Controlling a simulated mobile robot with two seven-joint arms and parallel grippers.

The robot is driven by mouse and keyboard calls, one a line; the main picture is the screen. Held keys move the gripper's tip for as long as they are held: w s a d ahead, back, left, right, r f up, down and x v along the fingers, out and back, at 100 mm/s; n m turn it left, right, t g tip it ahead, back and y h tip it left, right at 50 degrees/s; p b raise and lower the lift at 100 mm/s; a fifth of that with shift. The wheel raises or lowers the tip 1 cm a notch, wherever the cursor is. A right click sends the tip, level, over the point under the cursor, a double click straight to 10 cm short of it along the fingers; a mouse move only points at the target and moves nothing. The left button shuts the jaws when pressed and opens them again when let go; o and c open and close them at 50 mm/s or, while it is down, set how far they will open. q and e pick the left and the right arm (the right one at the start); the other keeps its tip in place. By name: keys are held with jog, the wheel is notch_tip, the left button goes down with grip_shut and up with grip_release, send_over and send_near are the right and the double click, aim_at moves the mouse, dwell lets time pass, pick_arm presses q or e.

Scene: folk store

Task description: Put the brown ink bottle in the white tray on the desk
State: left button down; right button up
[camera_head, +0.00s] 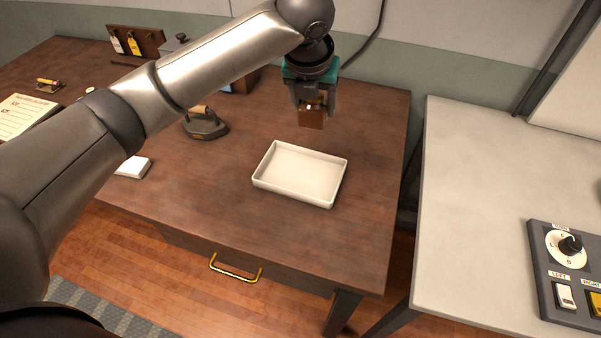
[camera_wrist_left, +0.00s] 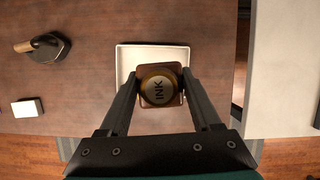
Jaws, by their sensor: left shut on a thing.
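The brown ink bottle (camera_head: 311,117) is held upright between the fingers of my left gripper (camera_head: 314,104). In the left wrist view its round cap marked INK (camera_wrist_left: 158,88) shows between the two fingertips. The white tray (camera_head: 263,183) lies on the wooden desk, and its bottom looks bare. In the head view the bottle is above and behind the tray's back edge, apart from it. In the left wrist view the bottle covers part of the tray (camera_wrist_left: 127,58). My right gripper is not in view.
A dark iron-like object (camera_head: 205,124) stands on the desk left of the tray. A white block (camera_head: 134,167) lies near the desk's front left. A grey table (camera_head: 470,190) with a switch panel (camera_head: 548,285) is at the right, across a gap. The desk around the tray is clear.

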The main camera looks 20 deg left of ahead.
aim_at(314, 174)
pick_arm(q)
jog(key=shift+w+r+m+h, duration=0.3)
jog(key=shift+r+m, duration=0.1)
jog(key=shift+m, duration=0.1)
notch_tip(314, 174, down, 20)
jog(key=b, duration=0.3)
jog(key=shift+d, duration=0.1)
jog(key=shift+r, duration=0.1)
jog(key=shift+c, duration=0.4)
grip_release()
jog(key=p+v, duration=0.2)
jog(key=v, duration=1)
jog(key=shift+w, duration=0.1)
